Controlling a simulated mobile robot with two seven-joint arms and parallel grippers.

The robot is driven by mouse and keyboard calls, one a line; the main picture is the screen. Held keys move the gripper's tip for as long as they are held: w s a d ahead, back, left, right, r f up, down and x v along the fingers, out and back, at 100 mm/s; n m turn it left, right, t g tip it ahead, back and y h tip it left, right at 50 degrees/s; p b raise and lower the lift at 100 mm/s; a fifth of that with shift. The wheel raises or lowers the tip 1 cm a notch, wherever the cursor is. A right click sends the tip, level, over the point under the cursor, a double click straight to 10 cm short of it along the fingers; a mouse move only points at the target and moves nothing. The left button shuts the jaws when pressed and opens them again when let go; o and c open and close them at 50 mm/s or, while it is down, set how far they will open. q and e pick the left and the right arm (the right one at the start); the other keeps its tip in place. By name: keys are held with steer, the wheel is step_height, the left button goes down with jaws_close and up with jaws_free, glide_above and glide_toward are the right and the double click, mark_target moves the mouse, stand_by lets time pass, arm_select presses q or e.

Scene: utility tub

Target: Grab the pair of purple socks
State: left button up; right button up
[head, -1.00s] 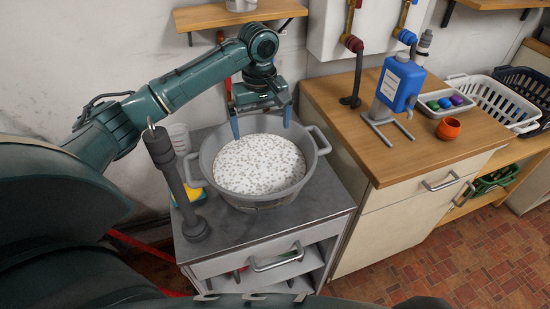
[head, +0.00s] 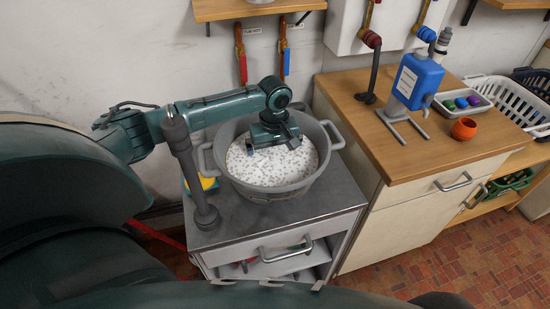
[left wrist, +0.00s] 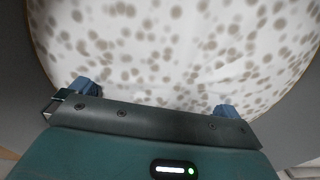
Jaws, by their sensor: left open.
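No purple socks can be made out in the tub. The grey tub (head: 328,163) has two handles and is filled with a white, grey-speckled layer (head: 262,172) that hides whatever lies under it. My left gripper (head: 272,145) is over the far half of the tub, pointing down, with its jaws open and apart. In the left wrist view the blue fingertips (left wrist: 155,98) are spread over the speckled layer, with nothing seen between them. Whether they touch it I cannot tell. My right gripper is not in view.
The tub stands on a grey cabinet top (head: 235,228), beside a dark upright pipe (head: 188,170).

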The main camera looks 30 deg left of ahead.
arm_select(q)
steer(key=shift+c, duration=0.4)
steer(key=c, duration=1)
